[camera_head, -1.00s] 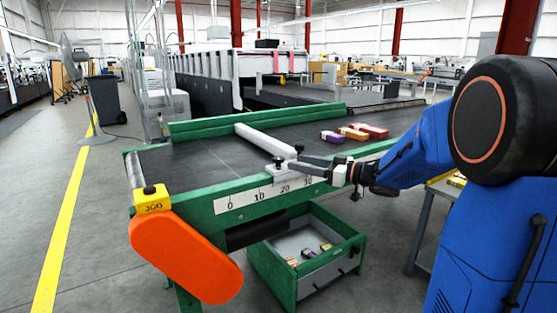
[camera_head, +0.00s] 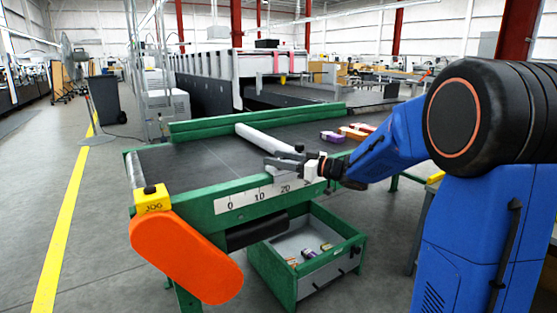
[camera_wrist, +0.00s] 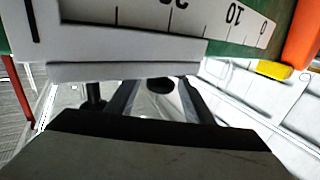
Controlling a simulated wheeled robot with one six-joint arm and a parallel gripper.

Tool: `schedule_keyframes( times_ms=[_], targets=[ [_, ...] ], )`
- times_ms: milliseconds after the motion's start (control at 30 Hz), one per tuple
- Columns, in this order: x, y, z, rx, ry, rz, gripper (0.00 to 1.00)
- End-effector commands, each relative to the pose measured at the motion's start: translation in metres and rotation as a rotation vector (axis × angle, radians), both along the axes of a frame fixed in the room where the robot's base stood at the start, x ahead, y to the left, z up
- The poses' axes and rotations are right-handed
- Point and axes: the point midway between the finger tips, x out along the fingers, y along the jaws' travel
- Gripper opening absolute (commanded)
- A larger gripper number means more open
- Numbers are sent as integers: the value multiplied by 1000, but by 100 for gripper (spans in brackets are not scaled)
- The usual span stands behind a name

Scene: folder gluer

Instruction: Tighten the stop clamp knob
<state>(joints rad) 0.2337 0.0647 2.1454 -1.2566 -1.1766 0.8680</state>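The stop is a white bar (camera_head: 262,137) lying across the dark belt. Its white clamp block (camera_head: 284,178) sits on the green side rail above the number scale; the block also shows in the wrist view (camera_wrist: 130,57). My gripper (camera_head: 272,163) is at the block, its dark fingers pointing left. In the wrist view the fingers (camera_wrist: 158,98) stand apart, with a dark round knob (camera_wrist: 160,84) seen between their tips. I cannot tell whether they touch it. Another black knob (camera_head: 299,148) stands at the near end of the bar.
Purple and orange cartons (camera_head: 332,137) lie on the belt (camera_head: 190,165) behind my arm. A yellow JOG box (camera_head: 152,200) and an orange guard (camera_head: 185,258) are at the front left. A green-edged drawer (camera_head: 277,275) with small cartons stands open below the rail.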

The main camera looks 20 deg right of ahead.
Motion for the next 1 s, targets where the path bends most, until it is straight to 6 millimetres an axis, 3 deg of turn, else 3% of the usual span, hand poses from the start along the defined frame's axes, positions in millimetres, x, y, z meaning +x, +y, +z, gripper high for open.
schedule_keyframes(
  times_ms=[33, 167, 567, 1000],
  targets=[
    [0, 0, 0, 0, 0, 0, 38],
    [0, 0, 0, 0, 0, 0, 8],
    [-1, 1, 1, 1, -1, -58, 8],
    [-2, 2, 0, 1, 1, -317, 8]
  ],
)
